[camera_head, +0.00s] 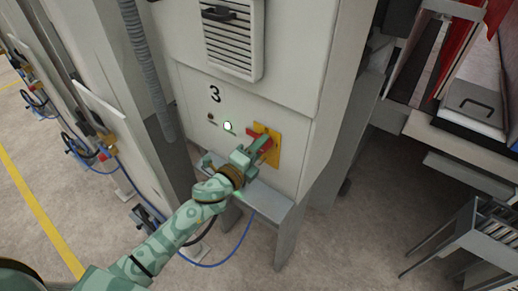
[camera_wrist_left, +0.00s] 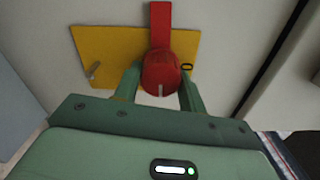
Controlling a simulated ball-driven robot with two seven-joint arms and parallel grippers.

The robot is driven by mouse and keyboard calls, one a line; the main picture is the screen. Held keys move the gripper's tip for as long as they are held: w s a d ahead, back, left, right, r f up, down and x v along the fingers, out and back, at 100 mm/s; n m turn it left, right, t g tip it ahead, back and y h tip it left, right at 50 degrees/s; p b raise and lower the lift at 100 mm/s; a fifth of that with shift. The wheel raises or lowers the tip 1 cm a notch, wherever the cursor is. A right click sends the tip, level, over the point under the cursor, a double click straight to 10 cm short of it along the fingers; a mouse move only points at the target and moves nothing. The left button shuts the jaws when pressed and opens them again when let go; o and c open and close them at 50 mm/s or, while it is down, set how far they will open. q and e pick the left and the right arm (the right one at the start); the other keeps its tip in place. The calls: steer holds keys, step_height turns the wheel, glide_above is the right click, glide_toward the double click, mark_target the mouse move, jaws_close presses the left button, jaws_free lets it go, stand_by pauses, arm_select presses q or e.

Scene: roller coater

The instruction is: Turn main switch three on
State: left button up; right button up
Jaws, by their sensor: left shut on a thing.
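Main switch three is a red rotary knob (camera_head: 251,132) on a yellow plate (camera_head: 275,155), low on the grey cabinet marked 3. In the left wrist view the red knob (camera_wrist_left: 160,72) has a bar reaching toward the top of the picture and a white mark at its lower face. The yellow plate (camera_wrist_left: 95,48) lies behind it. My left gripper (camera_head: 261,146) is at the knob, and its two green fingers are shut on the knob's sides. In the head view the gripper hides part of the knob. My right gripper is not in view.
A white lamp (camera_head: 227,126) glows left of the switch. A vent grille (camera_head: 234,40) is above. A grey ledge (camera_head: 262,198) juts out below the switch. A ribbed hose (camera_head: 148,65) hangs at the left. Metal machine frames stand at the right, with open floor between.

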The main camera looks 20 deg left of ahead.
arm_select(q)
steer(key=shift+f+m, duration=0.1)
steer(key=shift+m, duration=0.3)
steer(key=o, duration=1)
steer(key=shift+s, duration=0.1)
steer(key=b+v, duration=0.3)
steer(key=v, duration=1.3)
steer(key=shift+s, duration=0.1)
